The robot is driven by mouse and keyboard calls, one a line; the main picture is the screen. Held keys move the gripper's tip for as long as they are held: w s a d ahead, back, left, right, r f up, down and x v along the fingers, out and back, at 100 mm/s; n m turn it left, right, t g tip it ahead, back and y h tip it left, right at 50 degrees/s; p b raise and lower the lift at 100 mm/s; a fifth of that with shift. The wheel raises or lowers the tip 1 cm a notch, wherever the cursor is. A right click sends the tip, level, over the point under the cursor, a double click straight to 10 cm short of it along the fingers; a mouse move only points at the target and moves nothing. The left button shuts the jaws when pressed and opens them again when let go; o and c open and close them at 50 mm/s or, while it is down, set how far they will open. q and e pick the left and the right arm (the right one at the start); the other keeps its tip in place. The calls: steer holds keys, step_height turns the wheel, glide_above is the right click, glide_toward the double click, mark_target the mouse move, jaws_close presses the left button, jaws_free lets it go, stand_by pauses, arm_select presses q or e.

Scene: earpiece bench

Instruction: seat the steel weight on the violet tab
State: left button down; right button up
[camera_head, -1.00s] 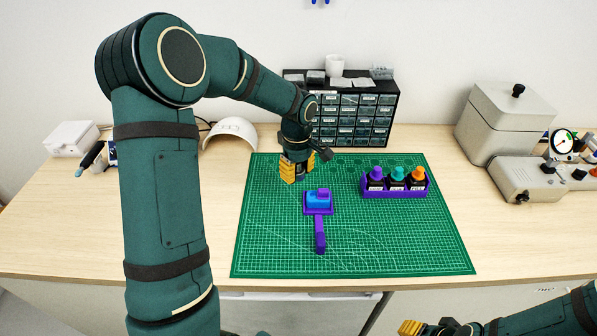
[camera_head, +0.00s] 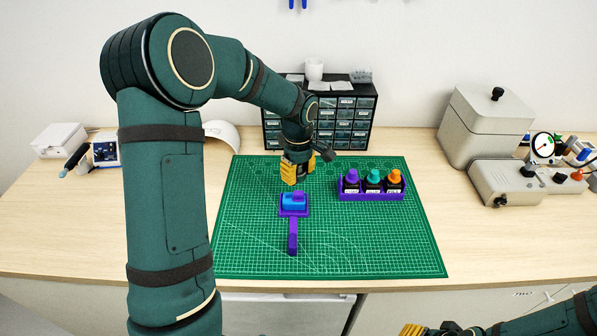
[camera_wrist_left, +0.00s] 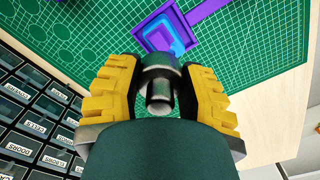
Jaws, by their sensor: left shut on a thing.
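The steel weight (camera_wrist_left: 159,92) is a shiny grey cylinder between the yellow fingers of my left gripper (camera_wrist_left: 160,70) in the left wrist view. The gripper is shut on it. In the head view my left gripper (camera_head: 295,180) hangs just behind and above a violet holder (camera_head: 293,235) with a long handle. A blue block (camera_head: 289,201) lies in the holder's square end, with a small violet tab (camera_head: 299,196) at its right. The weight is clear of the blue block (camera_wrist_left: 180,37) in the wrist view. My right gripper (camera_head: 411,330) is cut off at the bottom edge.
A violet rack (camera_head: 372,196) with violet, teal and orange capped bottles stands right of the holder on the green mat (camera_head: 400,250). A black drawer cabinet (camera_head: 357,100) stands behind. The mat's front right is clear.

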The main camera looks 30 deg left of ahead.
mark_target(299, 192)
arm_select(q)
steer(key=shift+f+b, duration=1)
steer(key=shift+f, duration=0.25)
steer(key=shift+f+b, duration=1)
steer(key=shift+f, duration=0.4)
steer(key=shift+f, duration=0.3)
steer(key=c, duration=0.5)
jaws_free()
step_height(299, 192, up, 12)
stand_by(0.5)
